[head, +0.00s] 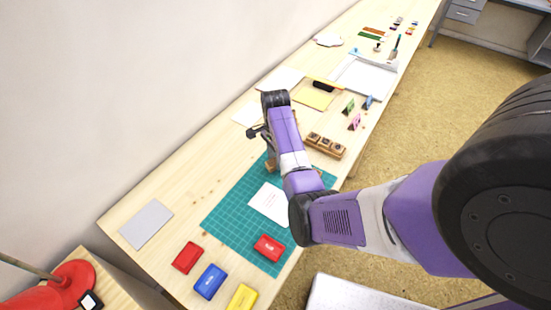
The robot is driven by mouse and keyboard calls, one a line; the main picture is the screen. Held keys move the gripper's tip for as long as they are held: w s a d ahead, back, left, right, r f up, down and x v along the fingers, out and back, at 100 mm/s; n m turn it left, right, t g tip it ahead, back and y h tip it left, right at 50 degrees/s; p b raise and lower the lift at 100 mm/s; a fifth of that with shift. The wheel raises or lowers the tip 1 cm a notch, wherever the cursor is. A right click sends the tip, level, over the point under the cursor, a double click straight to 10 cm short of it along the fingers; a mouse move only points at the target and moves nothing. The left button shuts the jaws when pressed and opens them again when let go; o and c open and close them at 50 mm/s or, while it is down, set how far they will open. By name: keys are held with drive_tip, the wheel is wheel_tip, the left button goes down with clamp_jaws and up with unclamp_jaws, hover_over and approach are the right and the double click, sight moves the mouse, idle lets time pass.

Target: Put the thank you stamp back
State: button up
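My gripper (254,132) is mostly hidden behind my own wrist, over the table near the far left edge of the green mat. I cannot see whether its fingers are apart or closed. A small brown wooden piece (269,166) shows just below my arm at the mat's edge. It may be a stamp, but I cannot tell which one, or whether the gripper touches it. A wooden stamp rack (335,150) with several dark-topped slots stands right of my arm. I cannot read any thank you label.
On the green cutting mat (228,222) lie a white card (266,200) and a red inkpad (269,247). Another red inkpad (187,257), a blue one (210,281) and a yellow one (241,297) lie in front. A grey sheet (146,224) lies left; bare wood surrounds it.

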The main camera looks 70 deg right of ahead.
drive_tip(key=shift+o, duration=1.3)
drive_tip(key=shift+r, duration=0.15)
